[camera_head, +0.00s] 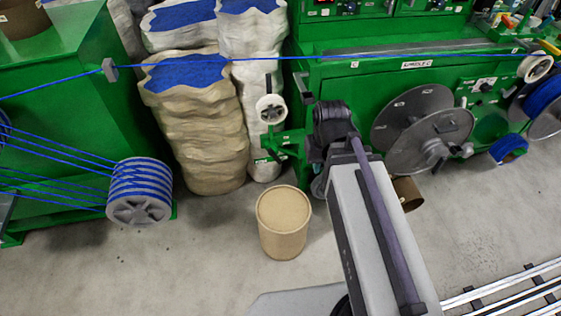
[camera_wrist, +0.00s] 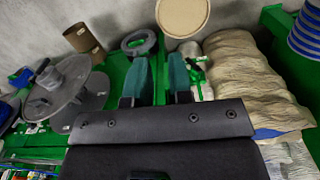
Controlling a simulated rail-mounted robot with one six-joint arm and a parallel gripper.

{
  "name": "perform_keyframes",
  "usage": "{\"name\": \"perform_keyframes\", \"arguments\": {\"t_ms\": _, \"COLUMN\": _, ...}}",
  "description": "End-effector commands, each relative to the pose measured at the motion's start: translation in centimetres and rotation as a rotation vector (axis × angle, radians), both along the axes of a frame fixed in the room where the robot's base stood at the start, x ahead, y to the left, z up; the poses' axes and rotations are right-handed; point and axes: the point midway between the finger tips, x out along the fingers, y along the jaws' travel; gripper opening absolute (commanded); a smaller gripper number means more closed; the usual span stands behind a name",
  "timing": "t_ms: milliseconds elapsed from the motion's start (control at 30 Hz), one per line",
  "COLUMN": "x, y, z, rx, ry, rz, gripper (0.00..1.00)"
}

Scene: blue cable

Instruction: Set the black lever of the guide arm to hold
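The guide arm shows in the head view as a green bracket (camera_head: 290,146) with a white roller (camera_head: 270,108), left of my wrist. A thin dark upright piece (camera_head: 268,82) stands above the roller; I cannot tell for sure that it is the black lever, or its setting. In the wrist view the white roller (camera_wrist: 190,49) is partly hidden behind my right finger. My gripper (camera_wrist: 160,72) has two teal fingers standing apart with nothing held between them. A grey ring (camera_wrist: 139,42) lies beyond the left finger. In the head view my arm hides the fingers.
A blue cable (camera_head: 210,64) runs across the green machine. Grey reels (camera_head: 412,120) stand to the right of my wrist. A tan drum (camera_head: 284,222) stands on the floor below the guide arm. Wrapped stacks (camera_head: 195,130) stand close on the left. Open floor lies in front.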

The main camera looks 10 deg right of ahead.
Motion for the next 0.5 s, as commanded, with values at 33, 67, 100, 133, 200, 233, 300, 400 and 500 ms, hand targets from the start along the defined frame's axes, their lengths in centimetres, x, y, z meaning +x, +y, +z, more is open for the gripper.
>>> {"name": "perform_keyframes", "arguments": {"t_ms": 33, "x": 1.2, "y": -0.4, "z": -4.6, "rx": 0.001, "ry": 0.0, "rz": -0.009, "gripper": 0.15}}
{"name": "perform_keyframes", "arguments": {"t_ms": 67, "x": 2.0, "y": -0.6, "z": -6.2, "rx": 0.005, "ry": 0.0, "rz": -0.015, "gripper": 0.12}}
{"name": "perform_keyframes", "arguments": {"t_ms": 100, "x": 3.2, "y": -0.9, "z": -8.3, "rx": 0.015, "ry": -0.002, "rz": -0.024, "gripper": 0.09}}
{"name": "perform_keyframes", "arguments": {"t_ms": 133, "x": 4.3, "y": -1.0, "z": -9.9, "rx": 0.024, "ry": -0.005, "rz": -0.03, "gripper": 0.06}}
{"name": "perform_keyframes", "arguments": {"t_ms": 200, "x": 6.9, "y": -1.4, "z": -13.3, "rx": 0.051, "ry": -0.017, "rz": -0.037, "gripper": 0.0}}
{"name": "perform_keyframes", "arguments": {"t_ms": 233, "x": 8.1, "y": -1.6, "z": -14.8, "rx": 0.065, "ry": -0.023, "rz": -0.038, "gripper": 0.0}}
{"name": "perform_keyframes", "arguments": {"t_ms": 300, "x": 11.1, "y": -1.9, "z": -18.1, "rx": 0.098, "ry": -0.042, "rz": -0.036, "gripper": 0.0}}
{"name": "perform_keyframes", "arguments": {"t_ms": 400, "x": 16.0, "y": -2.5, "z": -22.8, "rx": 0.157, "ry": -0.079, "rz": -0.023, "gripper": 0.0}}
{"name": "perform_keyframes", "arguments": {"t_ms": 500, "x": 21.3, "y": -3.1, "z": -26.9, "rx": 0.222, "ry": -0.129, "rz": 0.001, "gripper": 0.0}}
